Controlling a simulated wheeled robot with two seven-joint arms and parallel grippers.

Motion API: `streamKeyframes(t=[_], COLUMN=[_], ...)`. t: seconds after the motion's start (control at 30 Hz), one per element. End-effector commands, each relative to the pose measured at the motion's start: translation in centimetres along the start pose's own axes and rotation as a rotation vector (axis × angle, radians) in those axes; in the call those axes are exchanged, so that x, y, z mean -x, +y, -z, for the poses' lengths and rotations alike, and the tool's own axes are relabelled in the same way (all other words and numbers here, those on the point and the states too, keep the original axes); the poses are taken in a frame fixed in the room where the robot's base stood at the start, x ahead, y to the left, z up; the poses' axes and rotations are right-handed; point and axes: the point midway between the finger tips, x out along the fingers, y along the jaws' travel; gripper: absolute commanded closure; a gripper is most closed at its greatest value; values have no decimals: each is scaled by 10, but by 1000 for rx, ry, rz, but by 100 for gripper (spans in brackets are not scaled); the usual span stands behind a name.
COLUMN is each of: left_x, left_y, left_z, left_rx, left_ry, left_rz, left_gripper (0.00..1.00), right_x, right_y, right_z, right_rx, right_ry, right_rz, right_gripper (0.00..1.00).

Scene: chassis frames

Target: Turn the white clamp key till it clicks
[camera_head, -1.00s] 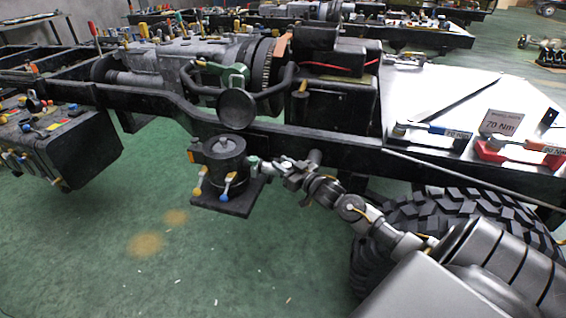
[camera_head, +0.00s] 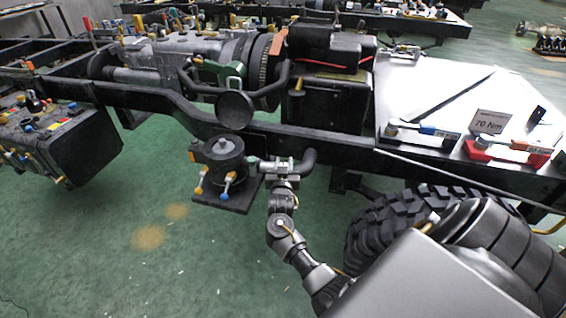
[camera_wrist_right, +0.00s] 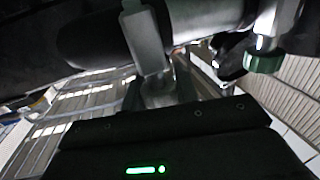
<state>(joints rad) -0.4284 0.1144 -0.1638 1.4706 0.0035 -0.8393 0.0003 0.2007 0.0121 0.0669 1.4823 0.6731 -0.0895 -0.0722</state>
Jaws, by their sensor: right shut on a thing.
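My right gripper (camera_head: 279,169) reaches up to the pipe joint below the frame rail, beside the black round canister (camera_head: 222,154). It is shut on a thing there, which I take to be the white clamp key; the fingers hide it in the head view. In the right wrist view a pale grey-white bar (camera_wrist_right: 147,42) stands in front of the gripper, against a dark pipe. Whether it is the key or a finger is hard to tell. A green knob (camera_wrist_right: 264,63) shows to its right. My left gripper is in no view.
A black bent pipe (camera_head: 309,160) lies just right of the gripper. Blue and orange handles hang on the canister. The black frame rail (camera_head: 345,145) runs above, and a large tyre (camera_head: 385,228) stands at right. A blue torque wrench (camera_head: 433,129) and a red one (camera_head: 514,146) lie on the white table.

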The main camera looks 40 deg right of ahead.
Motion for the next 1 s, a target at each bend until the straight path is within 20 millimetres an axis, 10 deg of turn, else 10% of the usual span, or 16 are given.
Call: streamKeyframes(t=[0.87,0.9,1.0], left_x=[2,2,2], left_y=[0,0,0], left_z=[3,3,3], left_rx=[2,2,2], left_ry=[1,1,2], left_rz=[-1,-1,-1], left_gripper=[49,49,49], right_x=[0,0,0], right_y=[2,2,2], right_z=[1,1,1], right_rx=[-2,-2,-2], right_ry=[3,3,3], right_rz=[-139,-139,-140], right_gripper=[93,65,52])
